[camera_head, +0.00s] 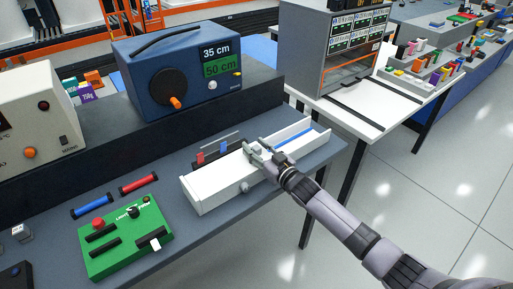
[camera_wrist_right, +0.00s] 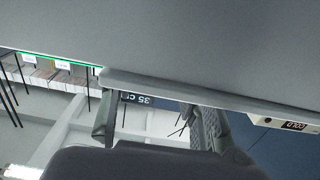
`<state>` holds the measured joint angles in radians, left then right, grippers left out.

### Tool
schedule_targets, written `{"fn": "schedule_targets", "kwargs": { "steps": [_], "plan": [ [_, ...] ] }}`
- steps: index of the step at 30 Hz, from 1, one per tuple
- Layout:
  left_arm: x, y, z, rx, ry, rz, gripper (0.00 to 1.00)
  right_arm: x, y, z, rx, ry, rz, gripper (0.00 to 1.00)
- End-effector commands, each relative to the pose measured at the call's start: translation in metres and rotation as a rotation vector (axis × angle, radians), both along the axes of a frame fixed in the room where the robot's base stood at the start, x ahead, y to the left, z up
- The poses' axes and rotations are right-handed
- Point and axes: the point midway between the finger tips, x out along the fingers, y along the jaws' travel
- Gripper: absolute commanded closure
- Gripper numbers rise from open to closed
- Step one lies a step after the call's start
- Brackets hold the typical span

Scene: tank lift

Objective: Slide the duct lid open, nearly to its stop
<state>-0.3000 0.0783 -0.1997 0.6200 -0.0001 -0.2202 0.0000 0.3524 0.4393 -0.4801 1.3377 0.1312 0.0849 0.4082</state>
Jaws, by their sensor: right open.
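The long white duct (camera_head: 222,194) lies near the front edge of the grey bench in the head view. Its white lid (camera_head: 215,173) covers the left part; the right part is uncovered and shows a blue strip (camera_head: 295,140) inside. My right gripper (camera_head: 259,150) is open over the middle of the duct, by the lid's right end. Its fingers hide that end, so I cannot tell whether they touch it. In the right wrist view the open fingers (camera_wrist_right: 155,122) reach up to a large grey surface that I cannot name surely. My left gripper is out of view.
A blue box with displays (camera_head: 180,75) stands on a dark ledge behind the duct. Small red and blue pieces (camera_head: 223,147) stand just behind the duct. A green switch panel (camera_head: 125,238) lies to its left. The floor at right is clear.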

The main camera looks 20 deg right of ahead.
Motion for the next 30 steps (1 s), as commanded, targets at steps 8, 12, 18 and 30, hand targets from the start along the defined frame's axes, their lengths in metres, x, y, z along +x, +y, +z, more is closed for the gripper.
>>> {"fn": "schedule_targets", "kwargs": {
  "steps": [8,12,18,30],
  "plan": [
    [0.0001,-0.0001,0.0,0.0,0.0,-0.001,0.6,-0.0003,0.0,-0.0001,0.0,0.0,0.0,0.73],
    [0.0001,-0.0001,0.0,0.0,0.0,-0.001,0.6,-0.0004,-0.0001,-0.0001,0.0,0.0,0.0,0.82],
    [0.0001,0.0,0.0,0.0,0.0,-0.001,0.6,-0.0005,-0.0002,-0.0002,0.0,0.0,0.0,0.96],
    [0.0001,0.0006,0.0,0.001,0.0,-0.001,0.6,-0.0005,-0.0002,-0.0003,0.0,0.0,0.0,1.0]
  ]
}}
